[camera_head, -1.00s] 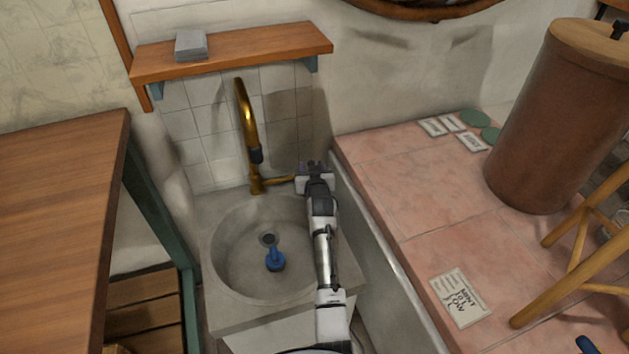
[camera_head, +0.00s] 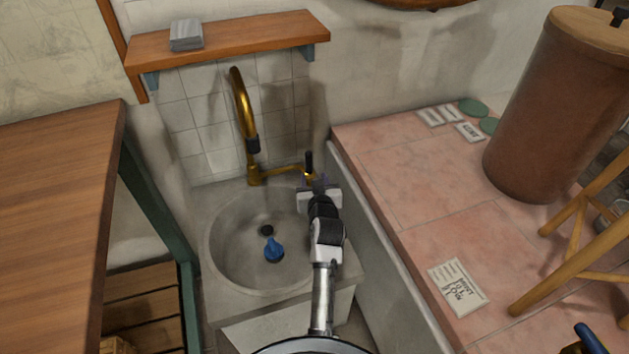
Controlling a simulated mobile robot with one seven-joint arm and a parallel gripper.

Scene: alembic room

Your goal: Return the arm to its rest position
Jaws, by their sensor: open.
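My gripper (camera_head: 315,186) is over the right rim of the round stone sink (camera_head: 216,262), just in front of the brass tap's (camera_head: 246,115) side lever. It looks open, and I see nothing held in it. My arm reaches up from the bottom edge of the picture, stretched forward along the sink's right side. Whether the gripper touches the lever's dark tip (camera_head: 309,162) cannot be told.
A blue object (camera_head: 273,250) lies in the basin. A wooden shelf (camera_head: 260,39) with a grey block (camera_head: 186,34) hangs above. A wooden table (camera_head: 55,205) stands left. A pink tiled ledge (camera_head: 420,180) with a brown barrel (camera_head: 555,110) and wooden stool (camera_head: 575,240) is right.

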